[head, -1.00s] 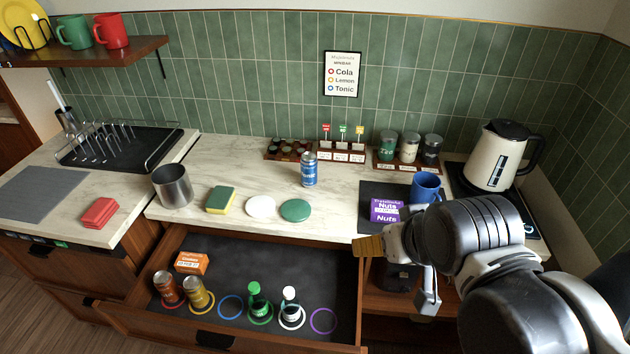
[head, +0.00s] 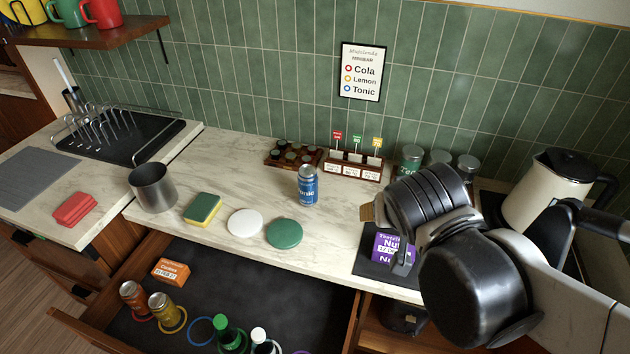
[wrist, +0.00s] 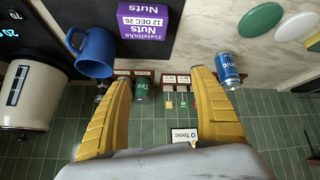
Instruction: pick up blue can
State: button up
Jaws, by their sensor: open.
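The blue can (head: 308,186), labelled Tonic with a silver top, stands upright on the marble counter near the middle of the head view. It also shows at the right in the wrist view (wrist: 229,72), just beyond the right finger. My gripper (wrist: 160,85) is open, with its two yellow fingers spread and nothing held between them. In the head view one yellow fingertip (head: 368,212) shows to the right of the can, apart from it. The rest of the gripper is hidden behind my arm.
A purple Nuts box (head: 386,246) and a blue mug (wrist: 92,52) are near my gripper. A wooden card holder (head: 352,167) stands behind the can. White (head: 245,223) and green (head: 284,234) discs lie in front. The open drawer (head: 235,275) holds cans and bottles.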

jog(key=w+a+f+t+h+b, duration=0.1)
jog(key=w+a+f+t, duration=0.1)
jog(key=w+a, duration=0.45)
jog(key=m+t+b, duration=0.2)
jog(key=t, duration=0.2)
send_near(306, 181)
jog(key=w, duration=0.3)
jog(key=b+x, duration=0.1)
jog(key=x, duration=0.1)
jog(key=b+x, duration=0.1)
jog(key=x, duration=0.2)
jog(key=shift+s+d+f, duration=0.1)
jog(key=shift+f, duration=0.3)
jog(key=b+x, duration=0.2)
jog(key=x, duration=0.3)
jog(key=shift+s+d+f, duration=0.1)
jog(key=shift+d+f, duration=0.1)
jog(key=shift+r, duration=0.1)
jog(key=c, duration=1.5)
